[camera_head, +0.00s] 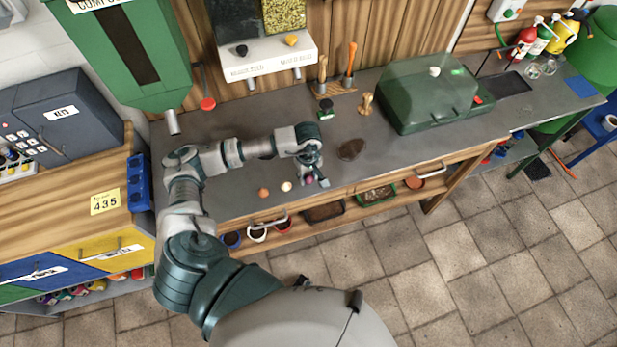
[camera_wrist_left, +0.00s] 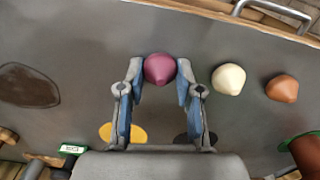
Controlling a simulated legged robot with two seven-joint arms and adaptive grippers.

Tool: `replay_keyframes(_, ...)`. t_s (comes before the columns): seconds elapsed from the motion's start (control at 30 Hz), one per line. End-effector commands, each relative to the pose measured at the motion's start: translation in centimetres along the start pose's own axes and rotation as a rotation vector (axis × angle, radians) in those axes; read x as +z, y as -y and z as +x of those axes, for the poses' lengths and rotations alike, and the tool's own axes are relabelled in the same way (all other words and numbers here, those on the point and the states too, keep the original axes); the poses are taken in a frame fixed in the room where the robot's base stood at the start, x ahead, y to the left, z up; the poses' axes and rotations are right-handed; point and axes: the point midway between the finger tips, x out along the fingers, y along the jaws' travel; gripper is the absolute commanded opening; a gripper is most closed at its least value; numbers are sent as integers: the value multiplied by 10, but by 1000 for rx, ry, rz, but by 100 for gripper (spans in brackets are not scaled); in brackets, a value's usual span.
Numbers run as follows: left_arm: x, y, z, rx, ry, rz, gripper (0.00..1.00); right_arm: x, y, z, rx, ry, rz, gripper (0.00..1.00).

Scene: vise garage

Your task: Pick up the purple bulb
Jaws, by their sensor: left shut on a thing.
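The purple bulb (camera_wrist_left: 160,68) sits between the two fingertips of my left gripper (camera_wrist_left: 157,80) in the wrist view, with the fingers touching it on both sides. In the head view the purple bulb (camera_head: 309,181) is small and partly hidden by my left gripper (camera_head: 311,172), close to the front edge of the grey workbench (camera_head: 235,195). I cannot tell whether the bulb touches the bench top. My right gripper is not in view.
A cream bulb (camera_head: 286,186) and a brown bulb (camera_head: 263,193) stand to the left on the bench. A dark flat patch (camera_head: 351,149) lies to the right. A green case (camera_head: 425,95) stands farther right. The bench around the dark patch is fairly clear.

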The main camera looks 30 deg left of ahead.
Motion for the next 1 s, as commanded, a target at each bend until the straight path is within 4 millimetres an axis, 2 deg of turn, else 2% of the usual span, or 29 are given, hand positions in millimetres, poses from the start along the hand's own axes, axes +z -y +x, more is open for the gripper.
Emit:
replay_keyframes(0.27,0,-1,-13,3,-2,1,15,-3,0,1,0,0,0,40)
replay_keyframes(0.43,0,-1,-35,2,-3,0,15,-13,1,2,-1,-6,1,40)
replay_keyframes(0.67,48,20,-39,0,0,8,15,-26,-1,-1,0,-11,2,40)
replay_keyframes(0.9,107,45,-45,1,1,7,15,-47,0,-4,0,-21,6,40)
replay_keyframes(1.0,125,53,-47,1,0,5,15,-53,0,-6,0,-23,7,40)
